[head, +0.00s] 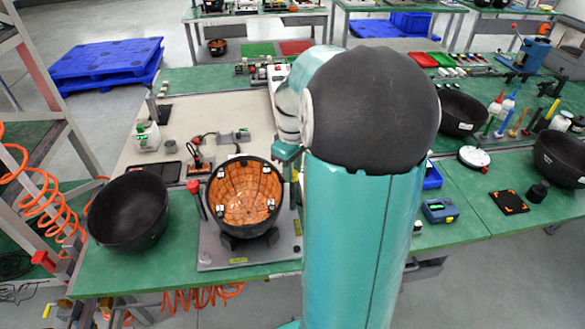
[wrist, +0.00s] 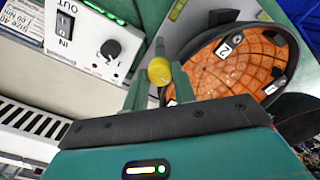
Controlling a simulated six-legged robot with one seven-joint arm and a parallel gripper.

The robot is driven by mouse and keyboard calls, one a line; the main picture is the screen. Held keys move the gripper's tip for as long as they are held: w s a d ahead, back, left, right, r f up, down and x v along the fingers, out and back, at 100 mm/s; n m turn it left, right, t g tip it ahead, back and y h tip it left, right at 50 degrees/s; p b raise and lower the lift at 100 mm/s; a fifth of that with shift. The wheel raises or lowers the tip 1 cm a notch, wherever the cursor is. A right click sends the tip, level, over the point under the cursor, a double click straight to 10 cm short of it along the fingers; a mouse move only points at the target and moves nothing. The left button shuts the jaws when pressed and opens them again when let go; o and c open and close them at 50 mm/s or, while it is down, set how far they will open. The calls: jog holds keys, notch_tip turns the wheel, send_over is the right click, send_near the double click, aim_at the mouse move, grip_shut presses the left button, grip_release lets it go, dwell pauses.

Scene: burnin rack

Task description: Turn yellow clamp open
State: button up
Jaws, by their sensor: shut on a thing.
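The yellow clamp (wrist: 159,71) shows in the wrist view as a round yellow knob between the fingers of my gripper (wrist: 160,85). My gripper is shut on it, with a green finger on either side. The clamp sits just left of the orange-lined bowl (wrist: 232,62); the rest of the clamp is hidden behind the fingers. In the head view the bowl (head: 243,192) rests on a grey fixture plate (head: 215,252), and my teal arm hides the clamp and most of my gripper.
A white panel (wrist: 95,40) with a black knob and switch stands close left of my gripper. A black bowl (head: 130,212) stands left of the plate. A red-handled tool (head: 196,190) is beside the orange-lined bowl.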

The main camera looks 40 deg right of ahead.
jog(key=m, duration=0.7)
jog(key=shift+m, duration=0.4)
jog(key=m, duration=0.3)
jog(key=shift+m, duration=0.3)
jog(key=shift+r+m, duration=0.1)
jog(key=shift+m, duration=1.8)
jog(key=o, duration=1)
